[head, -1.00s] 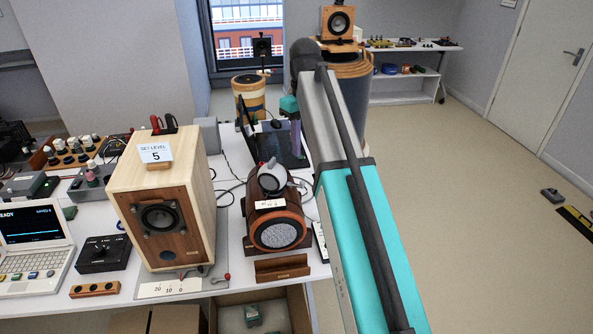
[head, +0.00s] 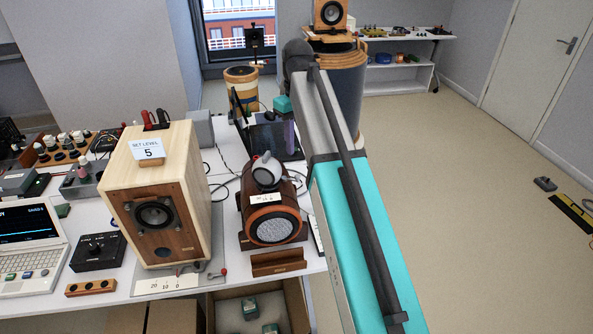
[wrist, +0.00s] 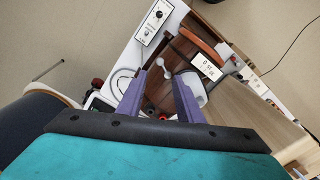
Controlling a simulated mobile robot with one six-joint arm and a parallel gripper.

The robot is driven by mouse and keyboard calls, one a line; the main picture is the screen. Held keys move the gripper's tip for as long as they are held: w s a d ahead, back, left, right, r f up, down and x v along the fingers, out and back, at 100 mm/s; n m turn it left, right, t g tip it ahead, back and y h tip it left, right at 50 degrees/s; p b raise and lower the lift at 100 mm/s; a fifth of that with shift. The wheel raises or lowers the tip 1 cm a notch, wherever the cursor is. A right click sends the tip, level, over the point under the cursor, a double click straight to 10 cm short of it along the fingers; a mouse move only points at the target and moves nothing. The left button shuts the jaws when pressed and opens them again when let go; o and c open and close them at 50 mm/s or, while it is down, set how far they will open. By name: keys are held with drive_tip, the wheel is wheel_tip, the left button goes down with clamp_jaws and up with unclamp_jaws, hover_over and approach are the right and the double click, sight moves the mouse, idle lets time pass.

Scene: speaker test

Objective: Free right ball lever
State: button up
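A brown cylindrical speaker (head: 270,215) with a round grille lies on the table, with a label on it. On top sits a grey ball-shaped part (head: 266,170) with a small grey arm (head: 291,179) at its right. In the wrist view a whitish rounded part (wrist: 193,88) shows beside the right finger, and a small white knob (wrist: 166,74) shows between the fingertips. My gripper (wrist: 160,78) is open, its purple fingers apart; contact cannot be judged. A red-tipped lever (head: 224,272) stands by the box speaker.
A wooden box speaker (head: 155,200) with a level card stands left of the cylinder. A wooden holder (head: 278,263) lies at the table's front edge. A dark tablet (head: 272,138) stands behind. Open floor (head: 460,220) lies right of my arm.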

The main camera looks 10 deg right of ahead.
sight(297, 175)
drive_tip(key=shift+f+p, duration=1.35)
drive_tip(key=shift+f, duration=4.3)
clamp_jaws()
